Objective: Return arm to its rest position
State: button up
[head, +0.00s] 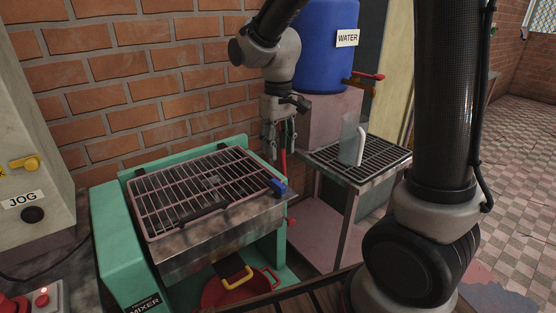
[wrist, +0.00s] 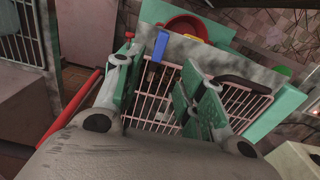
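My gripper (head: 280,150) hangs fingers down in the head view, above the back right corner of the green mixer (head: 112,235) and in front of the brick wall. In the wrist view my gripper (wrist: 168,88) has its two fingers spread apart with nothing between them. The mixer's grid lid (head: 200,190) lies flat over its metal tub, and the grid also shows beyond the fingers in the wrist view (wrist: 245,108). My upper arm partly hides the right side of the head view.
A clear jug (head: 351,140) with a white handle stands on a grated stand (head: 382,158), below a blue water barrel (head: 325,45) with a red-handled tap. A red bucket (head: 225,292) sits under the mixer. A JOG control box (head: 25,150) is at left.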

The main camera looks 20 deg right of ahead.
jog(key=shift+r, duration=0.35)
jog(key=s+d+r+m+t, duration=0.2)
jog(key=s+d+r, duration=0.2)
jog(key=s+d, duration=0.3)
jog(key=s+d+r+m+t, duration=0.1)
jog(key=s+d+r, duration=0.4)
jog(key=s, duration=0.7)
jog(key=d+t, duration=0.1)
jog(key=d, duration=0.1)
jog(key=shift+s+d+m, duration=0.35)
jog(key=shift+d+m, duration=0.05)
jog(key=shift+a, duration=0.15)
